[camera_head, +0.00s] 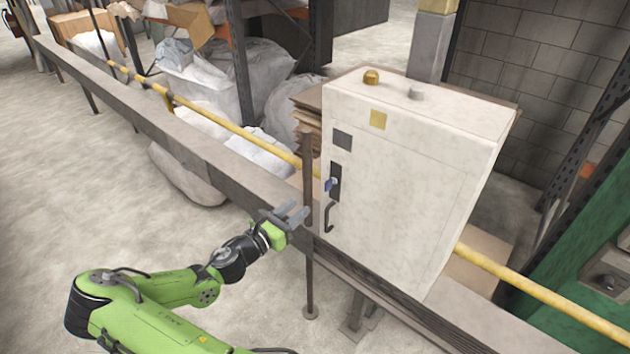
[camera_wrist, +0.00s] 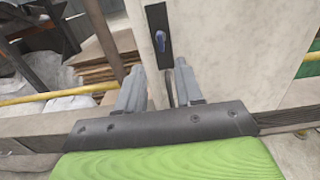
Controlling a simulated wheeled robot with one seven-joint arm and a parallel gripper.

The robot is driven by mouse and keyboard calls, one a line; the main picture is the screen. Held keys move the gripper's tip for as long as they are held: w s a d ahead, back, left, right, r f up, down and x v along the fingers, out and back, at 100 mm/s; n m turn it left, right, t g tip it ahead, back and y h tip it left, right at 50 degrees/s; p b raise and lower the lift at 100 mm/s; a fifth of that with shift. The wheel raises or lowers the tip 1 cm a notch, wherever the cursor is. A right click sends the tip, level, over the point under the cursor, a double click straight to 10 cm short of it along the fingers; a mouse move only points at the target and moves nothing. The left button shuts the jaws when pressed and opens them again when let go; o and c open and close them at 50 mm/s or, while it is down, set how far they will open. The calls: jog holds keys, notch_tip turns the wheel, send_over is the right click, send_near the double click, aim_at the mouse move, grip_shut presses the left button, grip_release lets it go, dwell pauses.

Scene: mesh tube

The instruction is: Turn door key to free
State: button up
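The door key (camera_head: 329,184) is a small blue key in a dark lock plate (camera_head: 336,178) on the left side of the white cabinet's (camera_head: 408,190) door. In the wrist view the key (camera_wrist: 160,40) shows ahead of and above the fingers, on its dark plate. A dark curved door handle (camera_head: 328,217) is below the lock. My gripper (camera_head: 299,213) is open and empty, left of the handle and lower than the key, apart from it. In the wrist view its two grey fingers (camera_wrist: 160,80) are spread, with a dark strip, seemingly the handle, visible between them.
A yellow rail (camera_head: 235,128) and a grey beam (camera_head: 180,145) run behind and beside the cabinet. A thin brown post (camera_head: 308,240) stands just left of the cabinet, close to my gripper. White sacks (camera_head: 200,85) lie behind the rail. The floor at left is clear.

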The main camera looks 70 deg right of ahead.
aim_at(325, 187)
jog(key=x, duration=1.3)
jog(key=shift+s+d+f, duration=0.1)
jog(key=shift+s+d, duration=0.05)
jog(key=shift+d, duration=0.1)
jog(key=shift+c, duration=0.4)
grip_shut()
